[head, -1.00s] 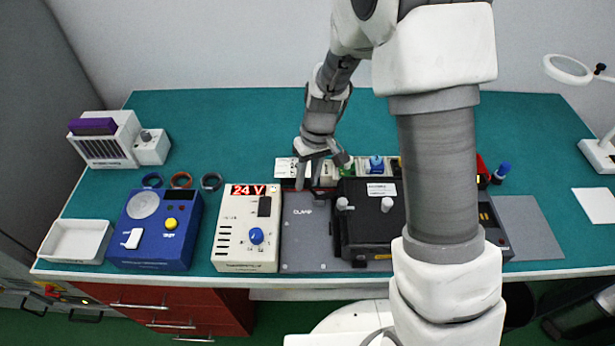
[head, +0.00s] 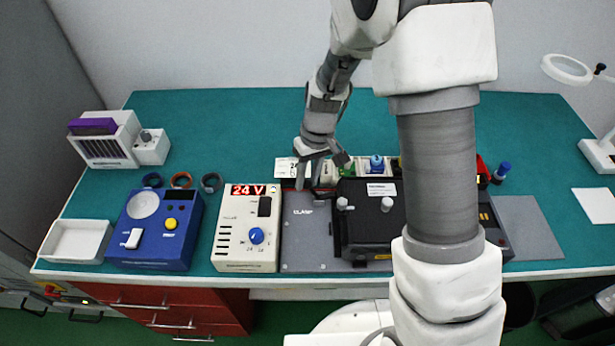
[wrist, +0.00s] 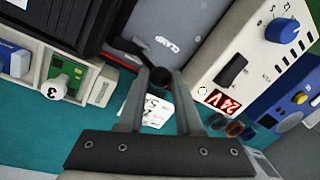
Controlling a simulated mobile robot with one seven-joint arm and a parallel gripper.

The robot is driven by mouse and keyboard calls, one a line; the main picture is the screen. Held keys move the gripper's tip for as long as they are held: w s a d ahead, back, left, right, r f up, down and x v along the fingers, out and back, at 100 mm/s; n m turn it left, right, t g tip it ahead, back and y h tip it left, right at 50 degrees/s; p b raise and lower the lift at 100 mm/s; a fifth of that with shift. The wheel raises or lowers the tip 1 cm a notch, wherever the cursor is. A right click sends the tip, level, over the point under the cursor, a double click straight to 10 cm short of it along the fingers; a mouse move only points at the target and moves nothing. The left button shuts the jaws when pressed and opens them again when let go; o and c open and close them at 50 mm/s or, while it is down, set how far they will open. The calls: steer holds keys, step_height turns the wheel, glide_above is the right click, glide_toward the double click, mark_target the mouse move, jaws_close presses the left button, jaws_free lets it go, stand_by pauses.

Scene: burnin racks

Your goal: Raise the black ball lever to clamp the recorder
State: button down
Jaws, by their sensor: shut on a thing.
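The black ball (wrist: 160,77) of the lever shows between my fingertips in the wrist view, at the edge of the grey plate marked CLAMP (wrist: 175,25). My gripper (wrist: 158,84) is shut on this ball. In the head view my gripper (head: 309,186) points down at the back edge of the grey clamp plate (head: 305,245); the ball cannot be made out there. The black recorder (head: 370,218), a box with white knobs on top, sits on the right part of the plate. It also shows at the upper left of the wrist view (wrist: 68,22). The lever's shaft is mostly hidden.
A cream 24 V supply (head: 228,245) stands close left of the plate, with a blue device (head: 150,255) beyond it. The teal table (head: 230,120) is clear at the back.

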mark_target(312, 189)
steer(key=shift+d+b, duration=0.1)
steer(key=shift+b, duration=0.2)
steer(key=d+y+b, duration=0.1)
steer(key=y+b, duration=0.1)
steer(key=b, duration=0.2)
steer(key=shift+d, duration=0.3)
steer(key=d+y+b, duration=0.1)
steer(key=y+b, duration=0.1)
steer(key=d+y+b, duration=0.1)
steer(key=b, duration=0.1)
steer(key=shift+d+r+y+b, duration=0.2)
steer(key=shift+y+b, duration=0.15)
steer(key=shift+y, duration=0.05)
steer(key=c, duration=0.6)
jaws_free()
steer(key=p+v, duration=0.1)
steer(key=v, duration=1.6)
steer(key=shift+s+d+r+p, duration=0.15)
steer(key=shift+d+r+p, duration=0.1)
steer(key=shift+p, duration=0.1)
steer(key=shift+a, duration=0.1)
